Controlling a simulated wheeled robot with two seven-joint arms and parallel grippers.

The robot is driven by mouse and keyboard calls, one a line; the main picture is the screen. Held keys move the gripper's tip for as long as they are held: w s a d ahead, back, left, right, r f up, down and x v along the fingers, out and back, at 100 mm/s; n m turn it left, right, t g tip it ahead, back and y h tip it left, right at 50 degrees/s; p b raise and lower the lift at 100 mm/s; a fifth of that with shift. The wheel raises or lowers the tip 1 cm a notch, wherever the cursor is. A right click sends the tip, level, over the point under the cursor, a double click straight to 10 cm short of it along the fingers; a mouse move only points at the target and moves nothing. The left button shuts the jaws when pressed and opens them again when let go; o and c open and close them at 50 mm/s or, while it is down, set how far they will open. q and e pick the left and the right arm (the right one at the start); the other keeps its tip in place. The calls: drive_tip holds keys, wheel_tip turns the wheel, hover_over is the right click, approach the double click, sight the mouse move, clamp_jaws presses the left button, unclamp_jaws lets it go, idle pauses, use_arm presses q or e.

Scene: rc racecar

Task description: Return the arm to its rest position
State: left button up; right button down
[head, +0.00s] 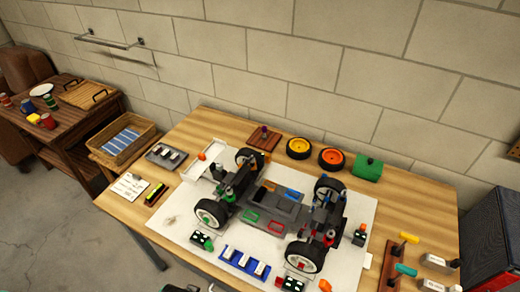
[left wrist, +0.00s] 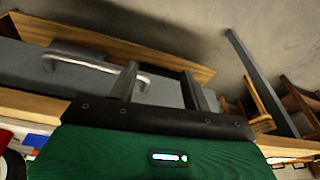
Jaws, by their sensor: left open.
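My left gripper (left wrist: 160,77) shows in the left wrist view, its two dark fingers apart with nothing between them. It is close to the wooden table edge and a grey front with a metal handle (left wrist: 90,60). In the head view only a small dark piece shows at the bottom edge, perhaps part of my arm. My right gripper is in neither view. The racecar chassis (head: 268,208) stands on a white mat (head: 176,222) on the wooden workbench (head: 420,190), with dark-tyred wheels at its corners.
Two wheels with yellow (head: 298,148) and orange (head: 331,158) rims lie behind the car, beside a green box (head: 368,167). Tools lie on the right of the bench. A wicker basket (head: 122,140) and a side table stand left. Open floor (head: 50,235) lies front left.

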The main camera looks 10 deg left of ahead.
use_arm(q)
drive_tip(key=s+a+f+g, duration=0.1)
drive_tip(key=s+f, duration=0.3)
drive_tip(key=f, duration=0.7)
drive_tip(key=s+f, duration=0.4)
drive_tip(key=f, duration=0.7)
drive_tip(key=s+a+f, duration=0.3)
drive_tip(key=s+f, duration=0.7)
drive_tip(key=s, duration=0.4)
drive_tip(key=shift+f+g, duration=0.2)
drive_tip(key=shift+g, duration=0.2)
drive_tip(key=shift+d, duration=0.1)
